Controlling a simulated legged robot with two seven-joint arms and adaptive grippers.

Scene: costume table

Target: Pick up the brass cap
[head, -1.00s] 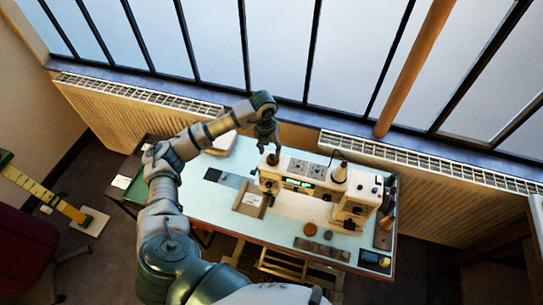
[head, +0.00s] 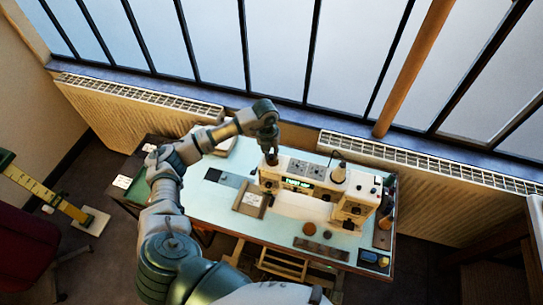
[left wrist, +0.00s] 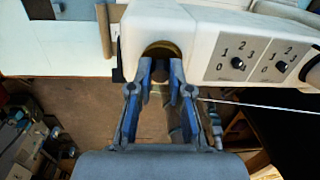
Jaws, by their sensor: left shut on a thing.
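The white sewing machine (head: 305,180) stands on the pale blue table. In the left wrist view, the brass cap (left wrist: 161,47) shows as a gold-brown round edge at the end of the machine's white body (left wrist: 190,22), beside the numbered dials. My left gripper (left wrist: 160,66) is shut on the brass cap, with one blue-grey finger on each side. Between the fingers the cap is partly hidden and dark. In the head view, my left gripper (head: 271,157) reaches down to the machine's left end, and the cap cannot be made out there. My right gripper is not in view.
A thread cone (head: 339,175) stands on the machine. A tan board with a white card (head: 251,199) lies left of it. Small round items (head: 309,228) lie in front. The radiator (head: 430,165) and windows run behind the table.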

